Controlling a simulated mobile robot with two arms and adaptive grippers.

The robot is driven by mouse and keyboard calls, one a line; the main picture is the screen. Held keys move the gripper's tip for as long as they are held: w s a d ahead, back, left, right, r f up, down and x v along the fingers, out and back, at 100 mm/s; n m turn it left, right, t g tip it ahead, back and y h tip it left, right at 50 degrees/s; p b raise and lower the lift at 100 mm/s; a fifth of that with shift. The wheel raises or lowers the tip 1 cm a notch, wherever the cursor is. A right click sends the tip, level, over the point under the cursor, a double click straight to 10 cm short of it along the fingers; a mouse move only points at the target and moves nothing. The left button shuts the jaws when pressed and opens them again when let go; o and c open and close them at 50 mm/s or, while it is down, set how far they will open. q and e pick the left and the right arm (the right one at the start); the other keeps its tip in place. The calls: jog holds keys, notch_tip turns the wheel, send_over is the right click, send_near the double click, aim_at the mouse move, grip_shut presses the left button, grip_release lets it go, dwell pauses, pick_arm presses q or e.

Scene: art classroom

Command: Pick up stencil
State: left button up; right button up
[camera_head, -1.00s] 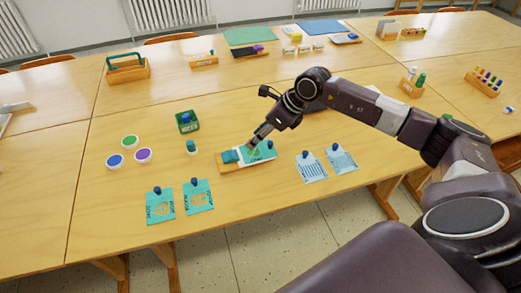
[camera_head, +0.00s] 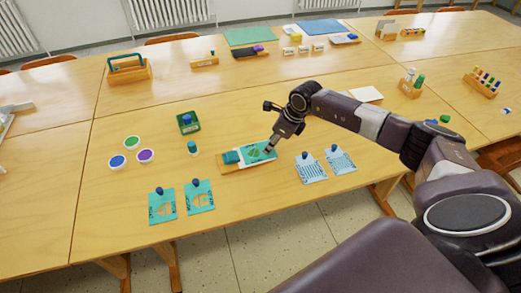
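A teal stencil (camera_head: 252,152) with a green leaf-like shape lies on a wooden board (camera_head: 232,169) near the middle of the front table, beside a teal block (camera_head: 231,157). My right gripper (camera_head: 268,149) points down at the stencil's right end, where its knob is hidden. I cannot tell whether the fingers touch or hold it. Two more teal stencils with dark blue knobs, one (camera_head: 162,207) and another (camera_head: 200,197), lie at the front left. Two light-blue striped cards with knobs, one (camera_head: 310,170) and another (camera_head: 340,160), lie right of the board. My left gripper is not in view.
Three paint pots, green (camera_head: 132,142), blue (camera_head: 117,161) and purple (camera_head: 145,156), stand at the left. A green box (camera_head: 188,123) and a small teal-capped jar (camera_head: 192,148) stand behind the board. The table is clear between these groups.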

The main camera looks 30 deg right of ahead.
grip_shut()
jog(key=shift+r, duration=0.2)
notch_tip(320, 180, up, 20)
jog(key=b, duration=0.2)
jog(key=shift+f, duration=0.15)
